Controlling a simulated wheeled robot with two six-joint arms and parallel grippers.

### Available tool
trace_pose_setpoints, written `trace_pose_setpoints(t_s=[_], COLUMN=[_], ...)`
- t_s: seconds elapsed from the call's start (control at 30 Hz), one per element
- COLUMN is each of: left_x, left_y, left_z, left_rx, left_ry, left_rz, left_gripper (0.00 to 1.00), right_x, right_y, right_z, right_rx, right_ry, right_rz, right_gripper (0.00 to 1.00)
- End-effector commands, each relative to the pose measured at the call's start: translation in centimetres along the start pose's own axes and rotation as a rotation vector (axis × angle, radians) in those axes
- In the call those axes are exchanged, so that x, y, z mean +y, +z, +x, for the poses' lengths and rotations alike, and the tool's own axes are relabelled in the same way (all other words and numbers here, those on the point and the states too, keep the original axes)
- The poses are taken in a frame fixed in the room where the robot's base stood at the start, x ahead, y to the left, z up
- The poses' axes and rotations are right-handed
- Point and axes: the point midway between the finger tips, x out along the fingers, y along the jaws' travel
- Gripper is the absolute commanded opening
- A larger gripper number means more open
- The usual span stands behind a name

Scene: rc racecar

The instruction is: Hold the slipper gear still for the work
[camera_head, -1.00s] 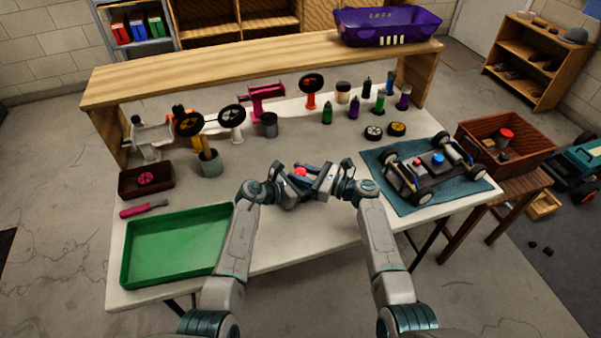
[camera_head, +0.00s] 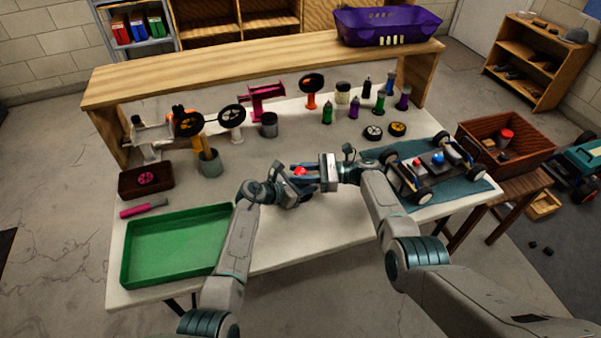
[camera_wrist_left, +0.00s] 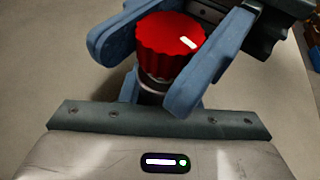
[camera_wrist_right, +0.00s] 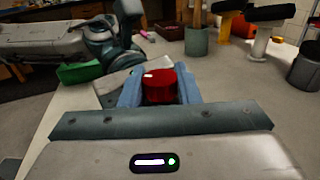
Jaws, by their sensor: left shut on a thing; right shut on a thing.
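A ribbed red knob (camera_wrist_left: 170,42) sits upright on a dark shaft (camera_wrist_left: 152,88) between my two grippers. It also shows in the head view (camera_head: 300,171) and the right wrist view (camera_wrist_right: 159,87). My right gripper (camera_head: 308,173) is shut on the red knob, one blue finger on each side. My left gripper (camera_head: 291,185) is shut lower down, around the dark part under the knob, which I take as the slipper gear. Its fingertips and the gear itself are mostly hidden by the right fingers and the knob.
A green tray (camera_head: 180,246) lies at the table's left front. A racecar chassis (camera_head: 430,172) stands on a teal mat (camera_head: 470,192) right of my right wrist. Wheels on stands, cups and bottles (camera_head: 327,113) line the back. The table front between the arms is clear.

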Motion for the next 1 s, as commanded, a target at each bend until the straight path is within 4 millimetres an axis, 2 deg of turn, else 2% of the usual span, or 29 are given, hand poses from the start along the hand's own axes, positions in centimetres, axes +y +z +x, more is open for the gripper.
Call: trace_pose_setpoints(t_s=[0.23, 0.73, 0.77, 0.83, 0.87, 1.0], left_x=[-0.20, -0.12, -0.11, -0.11, -0.11, -0.11], left_y=[-0.25, -0.26, -0.26, -0.26, -0.26, -0.26], left_z=[0.14, 0.12, 0.12, 0.11, 0.10, 0.08], left_rx=[0.003, 0.003, 0.003, 0.003, 0.003, 0.003], left_ry=[-0.003, -0.001, -0.001, -0.001, -0.001, -0.001], left_rz=[-0.002, -0.003, -0.003, -0.002, -0.002, -0.002], left_gripper=[0.05, 0.05, 0.05, 0.05, 0.05, 0.05], right_x=[0.42, 0.57, 0.57, 0.51, 0.48, 0.36], right_y=[-0.35, -0.36, -0.36, -0.32, -0.29, -0.19], right_z=[0.22, 0.23, 0.23, 0.21, 0.18, 0.09], right_rx=[-0.001, -0.003, -0.003, -0.003, -0.003, -0.002], right_ry=[0.062, 0.075, 0.075, 0.074, 0.073, 0.071], right_rz=[0.009, 0.009, 0.009, 0.009, 0.008, 0.006], right_gripper=[0.06, 0.06, 0.35, 0.49, 0.52, 0.52])
